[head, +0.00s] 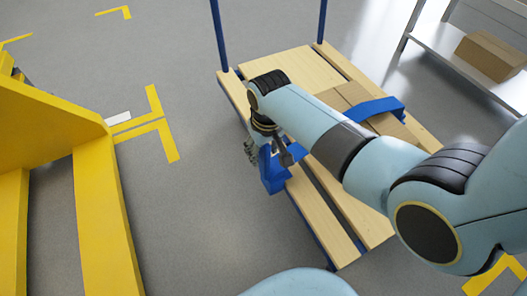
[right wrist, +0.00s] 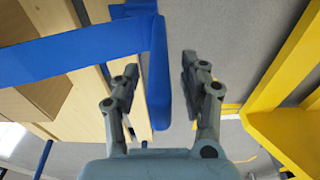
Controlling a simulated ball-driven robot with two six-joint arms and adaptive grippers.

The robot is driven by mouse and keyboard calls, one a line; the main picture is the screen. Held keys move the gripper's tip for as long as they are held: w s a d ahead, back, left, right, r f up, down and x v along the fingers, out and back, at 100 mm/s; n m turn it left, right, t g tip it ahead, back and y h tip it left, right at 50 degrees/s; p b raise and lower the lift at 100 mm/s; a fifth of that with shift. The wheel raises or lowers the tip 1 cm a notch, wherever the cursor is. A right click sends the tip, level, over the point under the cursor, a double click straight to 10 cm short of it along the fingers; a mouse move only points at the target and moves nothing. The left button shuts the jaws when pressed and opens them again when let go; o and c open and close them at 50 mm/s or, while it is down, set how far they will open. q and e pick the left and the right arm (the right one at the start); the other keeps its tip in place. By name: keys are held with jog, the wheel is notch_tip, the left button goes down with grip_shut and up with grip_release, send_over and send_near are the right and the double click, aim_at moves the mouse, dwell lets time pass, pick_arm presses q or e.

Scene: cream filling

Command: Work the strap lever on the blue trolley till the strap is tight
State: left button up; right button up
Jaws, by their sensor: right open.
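The blue trolley has a wooden slatted deck (head: 300,68) and blue posts. A blue strap (head: 378,108) runs over a flat cardboard box (head: 347,96) on it. My right gripper (head: 256,150) is at the trolley's left edge, beside a blue part (head: 272,178) that looks like the strap lever. In the right wrist view, the open fingers (right wrist: 160,66) stand on either side of this upright blue part (right wrist: 159,80), with a gap on the right. The strap (right wrist: 65,52) meets it from the left. My arm hides part of the box and strap. My left gripper is out of view.
A yellow frame (head: 95,190) stands at the left, with grey floor between it and the trolley. A metal shelf (head: 470,60) with a cardboard box (head: 490,56) is at the upper right. Yellow floor markings (head: 150,125) lie left of the trolley.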

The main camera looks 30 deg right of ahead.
jog(key=shift+f, duration=0.1)
grip_shut()
grip_release()
dwell(0.3)
